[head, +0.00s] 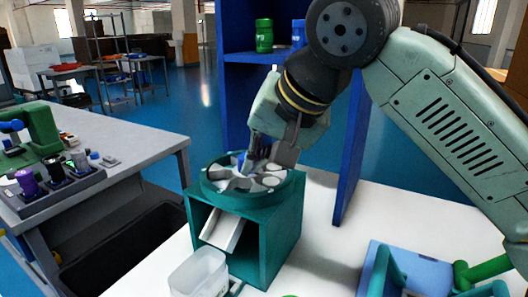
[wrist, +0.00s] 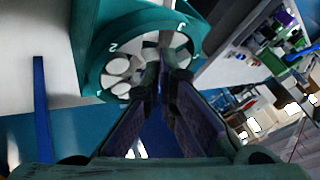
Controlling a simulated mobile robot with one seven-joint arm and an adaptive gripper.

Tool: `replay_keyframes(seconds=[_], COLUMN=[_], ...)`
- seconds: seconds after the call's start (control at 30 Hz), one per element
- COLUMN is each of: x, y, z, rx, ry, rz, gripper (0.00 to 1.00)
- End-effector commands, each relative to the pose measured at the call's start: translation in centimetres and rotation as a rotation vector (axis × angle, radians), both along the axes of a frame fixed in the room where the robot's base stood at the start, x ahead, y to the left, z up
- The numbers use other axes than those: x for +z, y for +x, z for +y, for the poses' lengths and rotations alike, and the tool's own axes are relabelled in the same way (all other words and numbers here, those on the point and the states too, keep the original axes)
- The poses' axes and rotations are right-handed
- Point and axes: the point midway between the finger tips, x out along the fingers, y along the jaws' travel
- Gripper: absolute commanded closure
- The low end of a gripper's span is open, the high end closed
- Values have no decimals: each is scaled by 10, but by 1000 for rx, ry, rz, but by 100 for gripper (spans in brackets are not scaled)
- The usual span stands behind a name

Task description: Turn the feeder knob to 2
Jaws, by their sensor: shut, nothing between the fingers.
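The feeder (head: 272,224) is a teal box on the white table, with a round teal rim and a light disc on top. The disc (head: 270,181) has several round hollows; it also shows in the wrist view (wrist: 118,68). White marks stand on the rim, among them a "2" (wrist: 113,47) at the upper left of the disc. My gripper (head: 256,166) points down over the disc, its fingers together and empty. In the wrist view the fingertips (wrist: 164,72) cover the disc's middle, so the knob's shape and pointing are hidden. I cannot tell whether they touch it.
A white chute (head: 224,230) comes out of the feeder's front above a translucent bin (head: 199,274). A blue shelf (head: 352,160) stands close behind on the right. A blue tray with green parts (head: 378,262) lies at the lower right. A grey workbench (head: 120,150) is at the left.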

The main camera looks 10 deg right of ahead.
Motion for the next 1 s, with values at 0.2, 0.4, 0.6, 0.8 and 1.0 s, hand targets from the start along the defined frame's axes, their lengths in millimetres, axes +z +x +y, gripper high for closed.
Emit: replay_keyframes(seconds=[0.2, 0.4, 0.6, 0.8, 1.0], x=[-31, -47, -50, -50, -51], y=[19, 29, 31, 31, 31], z=[12, 19, 20, 20, 22], rx=[0, -1, -1, -2, -88], ry=[-2, 0, 0, 0, -3], rz=[2, 2, -1, 0, 0], gripper=[100, 100, 100, 100, 100])
